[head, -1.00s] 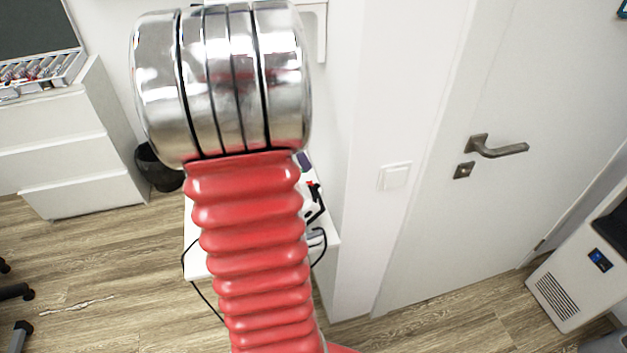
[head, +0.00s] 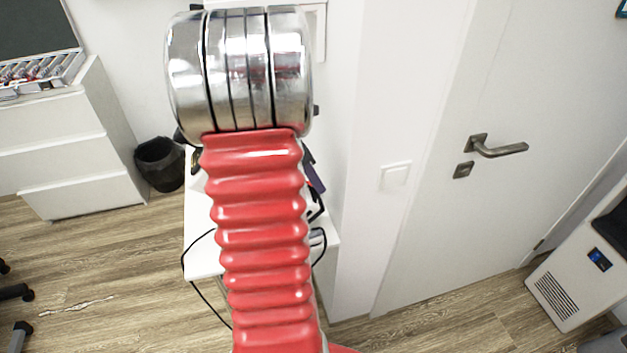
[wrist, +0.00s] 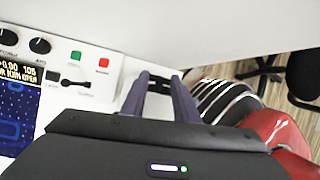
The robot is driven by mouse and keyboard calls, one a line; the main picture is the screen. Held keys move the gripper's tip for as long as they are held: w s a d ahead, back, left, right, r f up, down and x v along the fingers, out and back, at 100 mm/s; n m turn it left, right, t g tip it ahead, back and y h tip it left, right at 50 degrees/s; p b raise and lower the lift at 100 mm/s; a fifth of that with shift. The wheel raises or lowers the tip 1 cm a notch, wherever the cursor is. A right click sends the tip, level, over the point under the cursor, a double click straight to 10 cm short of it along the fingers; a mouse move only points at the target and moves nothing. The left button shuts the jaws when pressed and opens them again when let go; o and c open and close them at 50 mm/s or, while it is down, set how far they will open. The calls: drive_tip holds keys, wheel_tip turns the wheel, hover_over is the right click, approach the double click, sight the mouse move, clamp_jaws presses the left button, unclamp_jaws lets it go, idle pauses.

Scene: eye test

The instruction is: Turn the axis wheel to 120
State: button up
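The wrist view shows a white control panel (wrist: 112,74) at the left, with two black round knobs (wrist: 40,45) at its upper left. I cannot tell whether either is the axis wheel. A green button (wrist: 75,56), a red button (wrist: 103,63) and a black lever (wrist: 75,83) are also on it. My arm hides most of the device in the head view.
In the head view, a white table (head: 202,258) with black cables stands behind my arm. A black bin (head: 161,165) and white drawers (head: 70,150) are at the left. A white door (head: 490,200) is at the right.

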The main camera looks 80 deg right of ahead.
clamp_jaws()
drive_tip(key=shift+w+d, duration=0.1)
drive_tip(key=shift+w+d+f+n+y, duration=0.1)
drive_tip(key=shift+w+d+n+y, duration=0.25)
drive_tip(key=shift+n, duration=0.55)
unclamp_jaws()
